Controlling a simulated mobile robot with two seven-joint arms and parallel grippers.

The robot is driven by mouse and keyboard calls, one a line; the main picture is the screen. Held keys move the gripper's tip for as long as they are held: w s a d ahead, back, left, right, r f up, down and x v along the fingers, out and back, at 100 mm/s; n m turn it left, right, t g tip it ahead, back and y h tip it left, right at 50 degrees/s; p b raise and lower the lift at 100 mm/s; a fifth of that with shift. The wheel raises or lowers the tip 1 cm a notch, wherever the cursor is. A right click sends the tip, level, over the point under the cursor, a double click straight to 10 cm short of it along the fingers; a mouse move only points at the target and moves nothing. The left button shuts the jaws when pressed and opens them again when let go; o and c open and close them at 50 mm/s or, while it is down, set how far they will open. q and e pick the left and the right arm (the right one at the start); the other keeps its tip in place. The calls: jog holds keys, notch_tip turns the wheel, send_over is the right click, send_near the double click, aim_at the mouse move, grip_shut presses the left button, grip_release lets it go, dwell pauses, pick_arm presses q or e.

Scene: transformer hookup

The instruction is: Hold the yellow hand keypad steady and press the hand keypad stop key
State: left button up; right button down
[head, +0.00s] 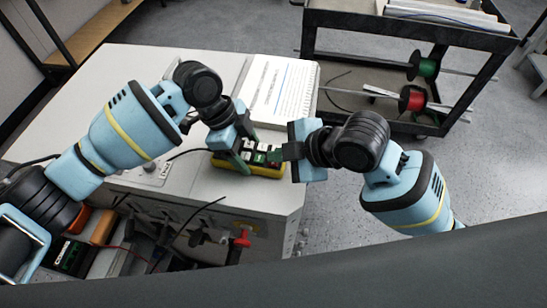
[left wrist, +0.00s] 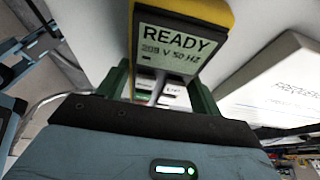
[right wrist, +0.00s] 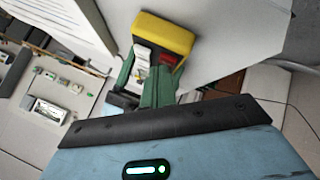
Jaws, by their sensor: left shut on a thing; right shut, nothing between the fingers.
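The yellow hand keypad (head: 262,171) lies near the right edge of the grey cabinet top (head: 120,75). My left gripper (head: 243,158) is shut on the keypad from its left side. In the left wrist view the keypad's display (left wrist: 180,47) reads READY, 208 V 50 Hz. My right gripper (head: 281,153) is shut and empty, its fingertips over the keypad's right part. In the right wrist view the right fingertips (right wrist: 158,76) are beside a red key (right wrist: 170,60), near white keys (right wrist: 141,58). I cannot tell whether the fingertips touch a key.
A dark cart (head: 410,30) with a green spool (head: 427,66) and a red spool (head: 413,99) stands at the back right. Cables and a red clip (head: 243,238) are at the cabinet's front. The cabinet top's back left is clear.

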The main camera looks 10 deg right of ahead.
jog(key=shift+r, duration=0.8)
jog(key=shift+r, duration=0.1)
jog(key=shift+r, duration=2.45)
pick_arm(q)
jog(key=o, duration=1.3)
jog(key=shift+o, duration=0.2)
jog(key=v, duration=1.2)
jog(key=shift+s, duration=0.1)
pick_arm(e)
jog(key=shift+s+f, duration=0.1)
